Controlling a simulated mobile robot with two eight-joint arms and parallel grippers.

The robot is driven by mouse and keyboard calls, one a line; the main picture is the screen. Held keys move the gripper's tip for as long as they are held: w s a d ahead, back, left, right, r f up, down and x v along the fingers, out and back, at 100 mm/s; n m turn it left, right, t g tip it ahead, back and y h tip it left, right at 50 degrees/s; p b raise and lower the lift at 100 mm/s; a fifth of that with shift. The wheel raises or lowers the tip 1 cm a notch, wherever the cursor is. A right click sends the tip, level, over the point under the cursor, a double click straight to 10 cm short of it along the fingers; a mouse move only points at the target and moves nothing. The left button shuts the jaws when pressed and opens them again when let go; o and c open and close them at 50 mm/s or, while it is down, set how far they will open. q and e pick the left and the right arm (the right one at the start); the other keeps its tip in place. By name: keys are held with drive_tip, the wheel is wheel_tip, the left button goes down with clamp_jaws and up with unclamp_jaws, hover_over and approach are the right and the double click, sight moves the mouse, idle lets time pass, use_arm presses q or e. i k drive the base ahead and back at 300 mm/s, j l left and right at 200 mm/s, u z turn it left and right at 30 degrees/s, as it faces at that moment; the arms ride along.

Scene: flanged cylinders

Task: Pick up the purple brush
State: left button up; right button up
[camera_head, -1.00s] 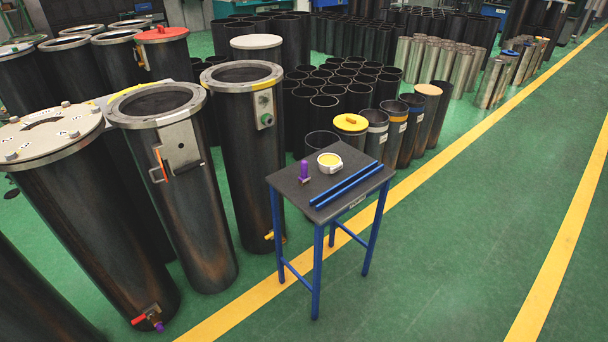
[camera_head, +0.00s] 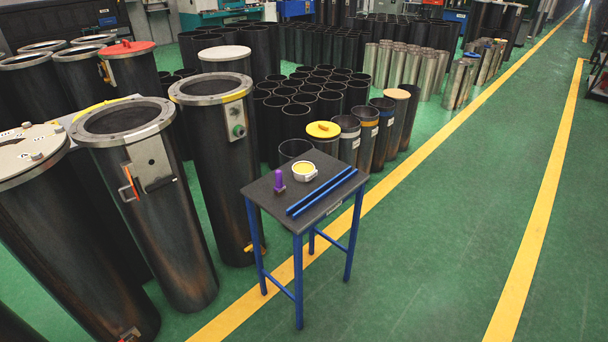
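The purple brush (camera_head: 279,180) stands upright near the left side of a small dark-topped table (camera_head: 312,209) with blue legs. It is a small purple piece with a lighter foot at its base. Neither of my grippers shows in the head view.
On the same table are a white and yellow round item (camera_head: 304,171) and two blue rods (camera_head: 321,191). Tall black flanged cylinders (camera_head: 218,170) stand close on the table's left, with shorter tubes (camera_head: 347,140) behind. Green floor (camera_head: 440,240) is open on the right, beyond a yellow line.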

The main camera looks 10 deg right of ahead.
sight(279, 189)
drive_tip(key=i+u, duration=0.2)
drive_tip(key=u, duration=0.25)
drive_tip(key=i+u, duration=0.15)
drive_tip(key=u, duration=0.3)
drive_tip(key=i+l+u, duration=0.3)
drive_tip(key=i+l, duration=0.7)
drive_tip(key=i, duration=0.1)
